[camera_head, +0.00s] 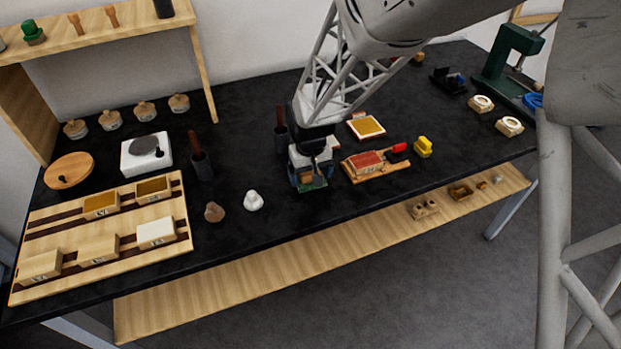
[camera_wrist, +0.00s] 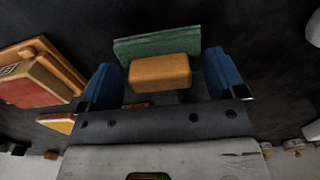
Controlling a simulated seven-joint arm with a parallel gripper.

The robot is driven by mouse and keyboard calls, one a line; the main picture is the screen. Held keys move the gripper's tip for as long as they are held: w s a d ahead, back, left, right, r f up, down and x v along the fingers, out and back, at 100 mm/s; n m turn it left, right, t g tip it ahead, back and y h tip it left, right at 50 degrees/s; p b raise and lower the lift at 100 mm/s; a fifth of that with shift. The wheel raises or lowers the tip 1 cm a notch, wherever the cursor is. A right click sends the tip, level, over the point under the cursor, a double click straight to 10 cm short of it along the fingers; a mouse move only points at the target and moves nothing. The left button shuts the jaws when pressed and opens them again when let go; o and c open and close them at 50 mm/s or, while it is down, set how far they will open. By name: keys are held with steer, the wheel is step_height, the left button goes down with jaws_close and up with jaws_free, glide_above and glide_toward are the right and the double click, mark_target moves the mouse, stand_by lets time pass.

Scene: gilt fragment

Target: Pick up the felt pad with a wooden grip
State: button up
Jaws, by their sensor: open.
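The felt pad, a green slab, lies on the black table under my gripper; its green edge shows in the head view (camera_head: 317,185) and more plainly in the wrist view (camera_wrist: 150,45). Its wooden grip (camera_wrist: 160,73), a tan block with rounded edges, is on top. My gripper (camera_head: 311,175) is open above the pad, pointing down. In the wrist view, my gripper's blue fingers (camera_wrist: 161,65) stand to the left and right of the wooden grip, with a gap on each side. Whether the fingertips touch the pad or table cannot be told.
A wooden tray with a red block (camera_head: 366,162) stands close to the right of my gripper. A dark cup with a handle (camera_head: 281,132) is just behind left. A white lump (camera_head: 253,201) lies to the left. The table in front is clear.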

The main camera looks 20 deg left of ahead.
steer(key=shift+c, duration=0.4)
steer(key=c, duration=0.9)
steer(key=shift+c, duration=0.3)
steer(key=shift+r, duration=0.1)
steer(key=shift+r, duration=0.4)
step_height(320, 180, up, 3)
steer(key=shift+f, duration=0.1)
steer(key=s+d+r, duration=0.1)
steer(key=s+d, duration=0.9)
steer(key=s, duration=0.2)
steer(key=shift+s, duration=0.2)
steer(key=shift+d+r, duration=0.1)
